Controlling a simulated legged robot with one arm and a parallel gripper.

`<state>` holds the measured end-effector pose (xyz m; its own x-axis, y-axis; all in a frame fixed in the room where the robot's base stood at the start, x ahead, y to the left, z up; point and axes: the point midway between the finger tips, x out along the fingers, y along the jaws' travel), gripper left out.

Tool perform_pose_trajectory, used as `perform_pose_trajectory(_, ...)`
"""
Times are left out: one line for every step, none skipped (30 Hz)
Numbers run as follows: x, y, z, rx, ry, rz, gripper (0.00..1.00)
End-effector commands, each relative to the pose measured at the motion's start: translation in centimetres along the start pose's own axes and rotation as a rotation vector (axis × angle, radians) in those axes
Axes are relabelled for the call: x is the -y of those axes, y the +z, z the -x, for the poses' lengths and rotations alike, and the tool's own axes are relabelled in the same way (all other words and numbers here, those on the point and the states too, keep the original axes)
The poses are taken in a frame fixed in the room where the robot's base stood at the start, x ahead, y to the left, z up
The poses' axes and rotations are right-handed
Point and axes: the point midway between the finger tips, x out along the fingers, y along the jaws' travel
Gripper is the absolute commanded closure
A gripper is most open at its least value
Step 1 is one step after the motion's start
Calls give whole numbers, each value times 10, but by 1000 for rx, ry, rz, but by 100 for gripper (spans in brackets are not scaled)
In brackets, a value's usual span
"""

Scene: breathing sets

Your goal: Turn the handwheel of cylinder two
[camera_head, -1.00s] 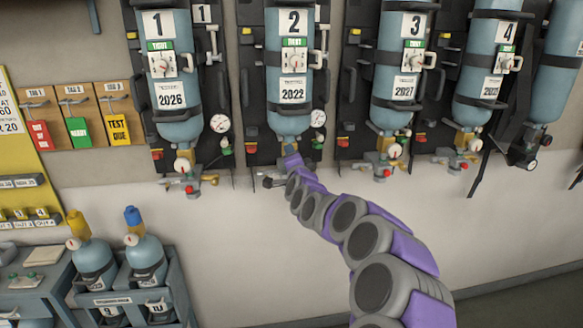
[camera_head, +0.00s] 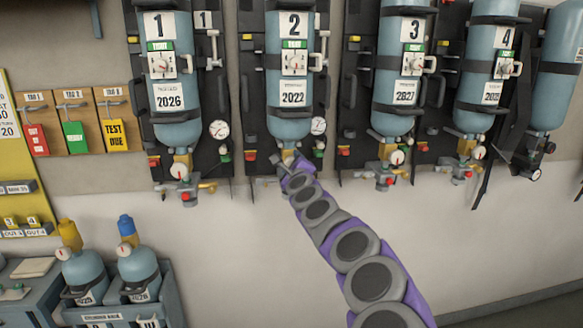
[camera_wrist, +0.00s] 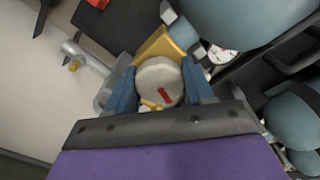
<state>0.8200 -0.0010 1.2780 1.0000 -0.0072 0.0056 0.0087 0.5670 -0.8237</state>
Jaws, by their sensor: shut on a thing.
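Cylinder two (camera_head: 290,122) is a blue-grey bottle hanging upright on the wall, marked 2, with a 2022 label. Its valve is below its base and mostly hidden by my gripper (camera_head: 288,167) in the head view. In the wrist view, the round cream handwheel (camera_wrist: 152,78) with a red mark sits between the two blue fingers of my gripper (camera_wrist: 160,88). The fingers are shut on it, one at each side. A yellow-brass valve body (camera_wrist: 160,45) shows behind the wheel.
Cylinder one (camera_head: 176,118) hangs to the left; cylinder three (camera_head: 402,118) and cylinder four (camera_head: 484,112) hang to the right, with similar valves. A pressure gauge (camera_head: 318,125) is close beside cylinder two. The wall below is clear. Two small bottles stand in a rack (camera_head: 118,313) at lower left.

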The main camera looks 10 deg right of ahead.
Motion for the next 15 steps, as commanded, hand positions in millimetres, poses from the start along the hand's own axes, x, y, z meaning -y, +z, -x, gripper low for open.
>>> perform_pose_trajectory(-4,-3,0,-4,5,-49,78)
perform_pose_trajectory(-4,-3,0,-4,6,-78,78)
perform_pose_trajectory(-6,-3,0,-4,7,-115,78)
perform_pose_trajectory(-6,-4,0,-5,8,-144,78)
perform_pose_trajectory(-6,-4,0,-5,9,-173,78)
perform_pose_trajectory(-7,-3,-1,-5,10,-210,78)
perform_pose_trajectory(-6,-4,-1,-5,10,-237,78)
perform_pose_trajectory(-6,-4,-1,-5,10,-266,78)
perform_pose_trajectory(-7,-4,-1,-6,11,-304,78)
perform_pose_trajectory(-7,-5,-1,-7,11,-332,78)
perform_pose_trajectory(-8,-5,-1,-7,12,-361,78)
perform_pose_trajectory(-8,-5,-1,-8,13,-398,78)
perform_pose_trajectory(-9,-5,-1,-8,14,-426,78)
perform_pose_trajectory(-10,-5,-1,-8,14,-455,78)
perform_pose_trajectory(-10,-5,-1,-8,15,-492,78)
